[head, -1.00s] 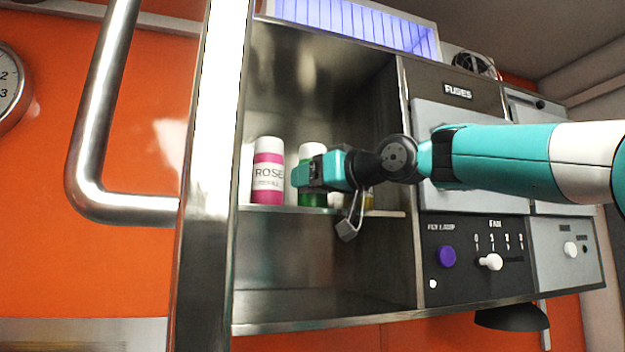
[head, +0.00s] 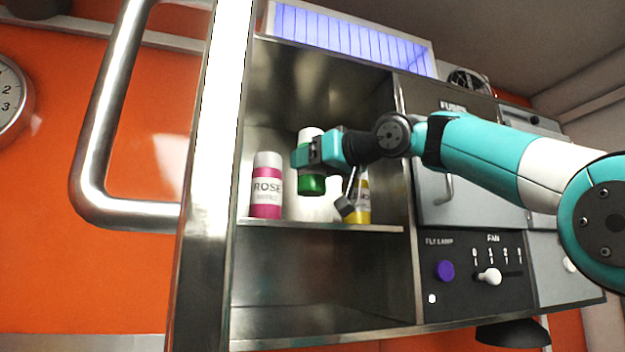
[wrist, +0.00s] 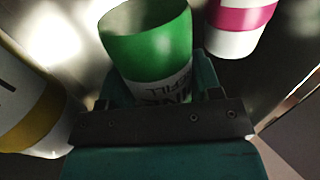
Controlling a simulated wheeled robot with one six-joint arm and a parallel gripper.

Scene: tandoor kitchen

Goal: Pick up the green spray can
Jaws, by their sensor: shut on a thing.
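The green spray can (head: 312,184) has a white top and green bands. My gripper (head: 308,155) is shut on it and holds it upright, its base above the cabinet shelf (head: 300,225). In the wrist view the green can (wrist: 150,42) sits between the jaws (wrist: 155,95), with part of its label hidden by the gripper. Its middle is covered by the gripper in the head view.
A pink and white ROSE can (head: 267,187) stands on the shelf to the left. A yellow can (head: 362,203) stands to the right, partly hidden by my gripper. The lower shelf space is empty. A steel post (head: 213,150) borders the cabinet's left side.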

